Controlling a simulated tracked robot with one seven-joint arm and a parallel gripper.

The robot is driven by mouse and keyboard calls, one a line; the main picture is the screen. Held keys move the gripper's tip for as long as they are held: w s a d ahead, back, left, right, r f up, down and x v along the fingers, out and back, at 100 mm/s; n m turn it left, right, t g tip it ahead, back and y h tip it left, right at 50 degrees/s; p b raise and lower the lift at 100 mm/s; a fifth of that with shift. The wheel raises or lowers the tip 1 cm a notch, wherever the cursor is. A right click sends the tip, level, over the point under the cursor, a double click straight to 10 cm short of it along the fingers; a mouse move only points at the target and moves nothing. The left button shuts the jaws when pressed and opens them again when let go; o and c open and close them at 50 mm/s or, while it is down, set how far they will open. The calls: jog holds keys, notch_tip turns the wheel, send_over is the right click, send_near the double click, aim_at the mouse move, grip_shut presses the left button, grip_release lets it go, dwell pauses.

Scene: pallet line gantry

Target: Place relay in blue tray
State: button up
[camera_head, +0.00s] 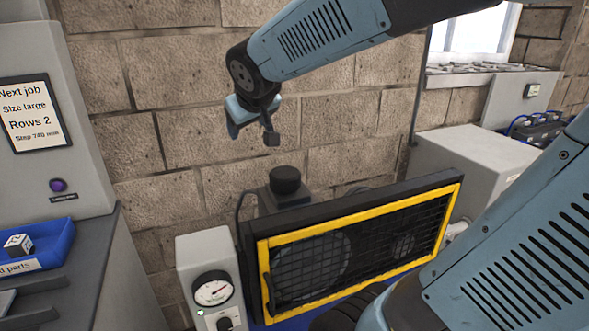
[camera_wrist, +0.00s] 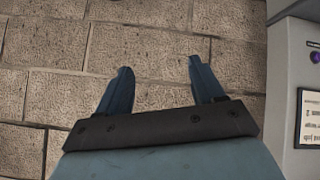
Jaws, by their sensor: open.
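The blue tray (camera_head: 62,240) sits at the left edge on a grey surface, partly cut off by the picture's edge. A small white block (camera_head: 18,245) with dark marks lies in it; I cannot tell whether this is the relay. No other thing that I can name as the relay shows. My gripper (camera_head: 252,134) is open and empty, high in front of the brick wall and to the right of the tray. In the wrist view my gripper (camera_wrist: 160,65) has its two fingers well apart with only wall between them.
A grey cabinet with a job sign (camera_head: 37,112) stands behind the tray; it also shows in the wrist view (camera_wrist: 312,110). A yellow-framed mesh guard (camera_head: 360,250) and a gauge box (camera_head: 210,285) stand below my gripper. A grey box (camera_head: 465,165) is at right.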

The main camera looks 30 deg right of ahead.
jog(key=s+d+f+m+g, duration=0.1)
jog(key=s+f+g, duration=0.1)
jog(key=s, duration=0.6)
jog(key=s+d+f+m+g+y, duration=0.1)
jog(key=s+f, duration=0.1)
jog(key=s, duration=0.7)
jog(key=shift+d+g, duration=0.2)
jog(key=shift+g, duration=0.2)
jog(key=shift+w, duration=0.1)
